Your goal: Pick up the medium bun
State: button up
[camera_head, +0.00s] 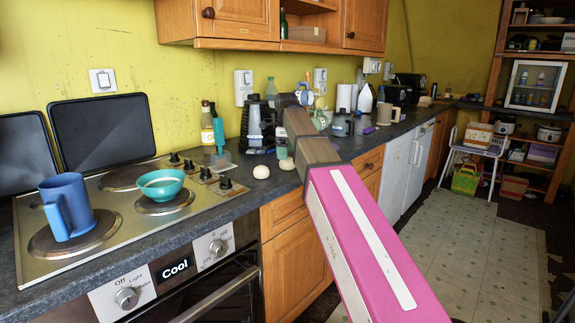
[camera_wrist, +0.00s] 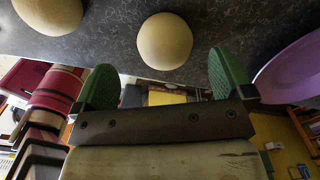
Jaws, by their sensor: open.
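I cannot tell by size alone which is the medium one. In the wrist view, one whole bun (camera_wrist: 165,41) shows at the top, in line with the gap between my fingers. Another bun (camera_wrist: 47,15) is cut off at the top left. My gripper (camera_wrist: 163,78) is open, with green fingertips apart and nothing between them. In the head view my arm hides part of the counter behind the buns.
A stove with a blue mug (camera_head: 68,207) and a teal bowl (camera_head: 161,184) stands at the left. Bottles (camera_head: 207,130) and a coffee machine (camera_head: 257,127) stand behind the buns. A purple item (camera_wrist: 292,70) lies at the right in the wrist view. Open floor is at right.

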aim_at(286, 162)
jog(key=shift+w+f, duration=0.15)
jog(key=shift+f, duration=1.15)
jog(key=shift+w+f, duration=0.15)
jog(key=shift+f, duration=1.1)
jog(key=c, duration=1)
